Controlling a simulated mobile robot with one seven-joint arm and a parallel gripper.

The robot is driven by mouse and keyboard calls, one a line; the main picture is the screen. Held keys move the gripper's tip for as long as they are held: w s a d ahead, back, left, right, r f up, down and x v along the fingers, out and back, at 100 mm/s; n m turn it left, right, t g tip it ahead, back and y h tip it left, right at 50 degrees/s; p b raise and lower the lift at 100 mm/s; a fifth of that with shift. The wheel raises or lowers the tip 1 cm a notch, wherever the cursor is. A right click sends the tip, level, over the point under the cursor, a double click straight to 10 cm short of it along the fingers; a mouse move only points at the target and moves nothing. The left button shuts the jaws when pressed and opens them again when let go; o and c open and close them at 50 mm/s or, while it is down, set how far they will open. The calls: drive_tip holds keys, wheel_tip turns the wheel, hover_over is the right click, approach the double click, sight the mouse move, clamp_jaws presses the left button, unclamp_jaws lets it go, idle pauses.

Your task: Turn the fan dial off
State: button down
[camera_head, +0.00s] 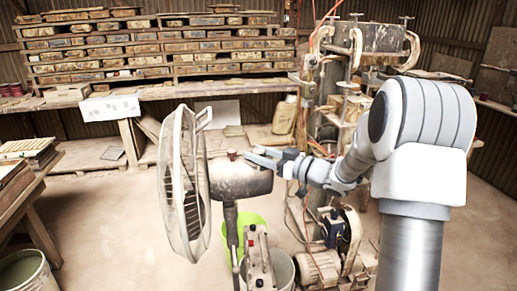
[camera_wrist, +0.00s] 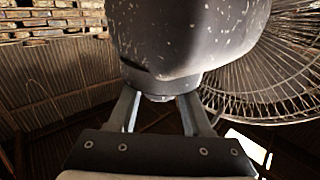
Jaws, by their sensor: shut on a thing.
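The fan stands in the middle of the head view, with a round wire cage (camera_head: 185,185) on the left and a worn, speckled motor housing (camera_head: 238,182) behind it. The housing (camera_wrist: 185,35) fills the upper middle of the wrist view. My gripper (camera_head: 258,157) reaches in from the right to the back of the housing. In the wrist view my gripper (camera_wrist: 160,100) has its two fingers on either side of a dark round dial (camera_wrist: 158,86) at the housing's end, shut on it. The dial's markings and setting are hidden.
A small reddish knob (camera_head: 232,154) sits on top of the housing. Close behind the fan is a rusty machine (camera_head: 330,110) with hoses. A bright green bucket (camera_head: 240,226) and a grey bucket (camera_head: 283,270) stand below. A brick-filled shelf (camera_head: 160,45) lines the back wall.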

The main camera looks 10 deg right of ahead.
drive_tip(key=shift+n+g+y+p, duration=0.85)
drive_tip(key=shift+n+g+y, duration=0.85)
drive_tip(key=shift+g, duration=0.7)
drive_tip(key=shift+c, duration=1.7)
unclamp_jaws()
drive_tip(key=b+v, duration=0.2)
drive_tip(key=v, duration=1.5)
drive_tip(key=shift+d+f, duration=0.2)
drive_tip(key=shift+r, duration=0.1)
